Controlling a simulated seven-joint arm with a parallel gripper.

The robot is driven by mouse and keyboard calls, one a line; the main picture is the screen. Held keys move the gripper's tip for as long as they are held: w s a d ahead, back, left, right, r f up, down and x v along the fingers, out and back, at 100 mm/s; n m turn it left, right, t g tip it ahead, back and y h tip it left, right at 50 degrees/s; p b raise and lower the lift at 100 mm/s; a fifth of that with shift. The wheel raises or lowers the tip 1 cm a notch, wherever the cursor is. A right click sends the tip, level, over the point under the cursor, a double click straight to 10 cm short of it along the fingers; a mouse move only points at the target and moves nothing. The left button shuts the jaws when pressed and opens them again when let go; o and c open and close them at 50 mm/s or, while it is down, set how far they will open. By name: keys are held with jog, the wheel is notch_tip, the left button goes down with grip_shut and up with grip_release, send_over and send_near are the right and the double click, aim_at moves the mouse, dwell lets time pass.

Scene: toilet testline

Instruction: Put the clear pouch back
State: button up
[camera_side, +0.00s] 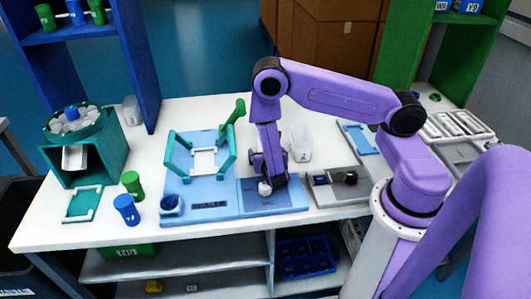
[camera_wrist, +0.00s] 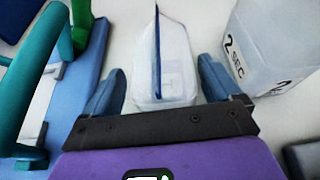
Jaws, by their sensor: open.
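The clear pouch (camera_wrist: 165,70) shows in the wrist view as a see-through bag with a dark blue strip along its top edge. It is on the white table, in line with the gap between my fingers. My gripper (camera_wrist: 160,88) is open, with one blue finger on each side of the pouch's near part. I cannot tell how far above the table the fingers are, or whether they touch the pouch. In the side view my gripper (camera_side: 268,172) is low near the blue fixture base (camera_side: 190,190). I cannot make out the pouch clearly there.
A white container marked "2 SEC" (camera_wrist: 270,48) stands close to the right of the pouch. A teal frame (camera_wrist: 28,75) on the blue base is at the left. In the side view, a grey tray (camera_side: 335,190) lies right of the base. A blue cup (camera_side: 127,208) and green cup (camera_side: 132,183) stand left.

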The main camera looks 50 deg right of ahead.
jog(key=r, duration=0.5)
jog(key=s+a+r, duration=0.1)
jog(key=r, duration=0.2)
jog(key=shift+s+r, duration=0.1)
jog(key=shift+r, duration=0.05)
jog(key=s+a+r+m+g+y, duration=0.3)
jog(key=s+a+r+m, duration=0.1)
jog(key=s, duration=0.4)
jog(key=s+a+r+m+g+y, duration=0.3)
jog(key=s+a+r+m, duration=0.1)
jog(key=s, duration=0.5)
jog(key=s+a+r+m+g+y, duration=0.3)
jog(key=s+r+m, duration=0.3)
jog(key=s, duration=0.2)
jog(key=shift+s+a+y, duration=0.3)
jog(key=shift+a+y, duration=0.1)
dwell(0.6)
